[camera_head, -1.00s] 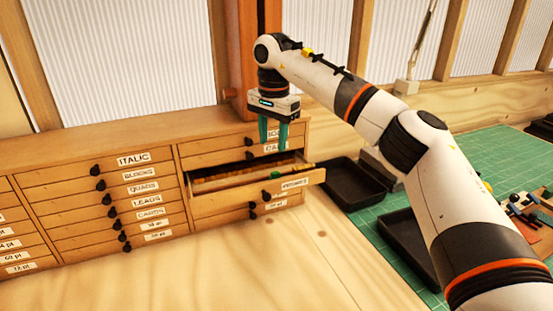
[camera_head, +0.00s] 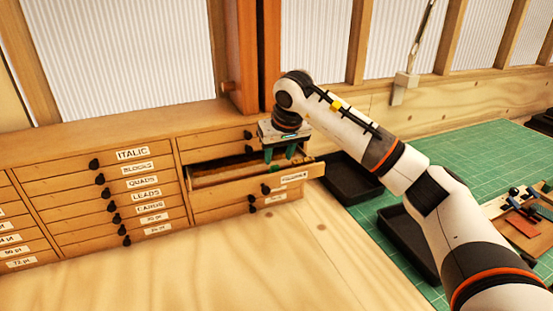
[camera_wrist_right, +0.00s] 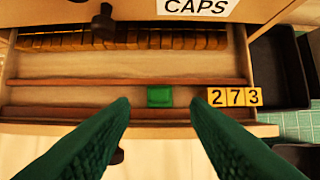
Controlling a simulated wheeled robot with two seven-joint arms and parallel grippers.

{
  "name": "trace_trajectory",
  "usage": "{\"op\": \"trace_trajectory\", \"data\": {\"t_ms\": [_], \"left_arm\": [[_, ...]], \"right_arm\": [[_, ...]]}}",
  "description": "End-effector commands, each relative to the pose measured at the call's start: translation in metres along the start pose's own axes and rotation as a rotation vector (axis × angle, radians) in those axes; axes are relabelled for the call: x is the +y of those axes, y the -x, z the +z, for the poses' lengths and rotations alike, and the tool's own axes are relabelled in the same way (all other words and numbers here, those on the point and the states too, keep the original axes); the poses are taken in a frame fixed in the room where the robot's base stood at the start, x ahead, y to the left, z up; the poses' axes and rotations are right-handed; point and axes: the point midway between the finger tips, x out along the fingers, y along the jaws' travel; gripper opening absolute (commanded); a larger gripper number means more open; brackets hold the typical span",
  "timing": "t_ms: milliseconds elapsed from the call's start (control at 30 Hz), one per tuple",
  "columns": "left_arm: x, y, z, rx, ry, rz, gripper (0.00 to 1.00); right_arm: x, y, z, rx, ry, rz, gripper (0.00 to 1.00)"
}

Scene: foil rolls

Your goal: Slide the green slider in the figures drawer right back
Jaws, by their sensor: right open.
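The figures drawer (camera_head: 235,201) stands pulled open in the right-hand cabinet column. In the right wrist view, the green slider (camera_wrist_right: 160,96) sits in a channel between two reddish rails near the drawer's front. Yellow tiles reading 2, 7 and 3 (camera_wrist_right: 234,97) lie in the same channel, to the right of the slider with a gap between. My right gripper (camera_head: 280,155) is open and points down over the drawer. In the wrist view its green fingertips (camera_wrist_right: 160,104) are on either side of the slider, apart from it. The slider cannot be made out in the head view.
A row of brown blocks (camera_wrist_right: 120,40) lies at the drawer's back. The CAPS drawer front (camera_wrist_right: 140,8) with a dark knob is above it. Black trays (camera_head: 350,180) lie on the green mat (camera_head: 480,150) to the right. The wooden bench (camera_head: 230,265) in front is clear.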

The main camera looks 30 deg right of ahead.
Motion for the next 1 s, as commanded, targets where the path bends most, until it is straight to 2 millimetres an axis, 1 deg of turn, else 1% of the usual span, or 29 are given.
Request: {"op": "trace_trajectory", "data": {"t_ms": [33,100,200,367,600,633,667,800,867,900,1000], "left_arm": [[0.000,0.004,0.000,0.000,0.000,0.000,0.36],[0.000,0.007,0.001,0.000,0.000,0.000,0.36],[0.000,0.009,0.001,0.000,0.000,0.000,0.36],[0.000,0.010,0.001,0.000,0.000,0.000,0.36],[0.000,0.010,0.001,0.000,0.000,0.000,0.36],[0.000,0.010,0.001,0.000,0.000,0.000,0.36],[0.000,0.010,0.001,0.000,0.000,0.000,0.36],[0.000,0.010,0.001,0.000,0.000,0.000,0.36],[0.000,0.010,0.001,0.000,0.000,0.000,0.36],[0.000,0.010,0.001,0.000,0.000,0.000,0.36],[0.000,0.010,0.001,0.000,0.000,0.000,0.36]], "right_arm": [[0.000,-0.008,0.000,0.004,0.001,0.000,0.43],[0.001,-0.019,0.000,0.004,0.001,0.001,0.43],[0.001,-0.030,0.000,0.002,0.001,0.000,0.43],[0.000,-0.039,0.000,0.000,0.000,0.001,0.43],[0.000,-0.040,0.000,0.000,0.000,0.000,0.43],[0.000,-0.040,0.000,0.000,0.000,0.000,0.41],[0.000,-0.040,0.000,0.000,0.000,0.000,0.36],[0.000,-0.040,0.000,0.000,0.000,0.000,0.13],[0.001,-0.040,0.000,0.000,0.001,0.000,0.03],[0.001,-0.040,0.000,0.000,0.001,0.000,0.00],[0.001,-0.039,0.000,0.000,0.001,0.000,0.00]]}}
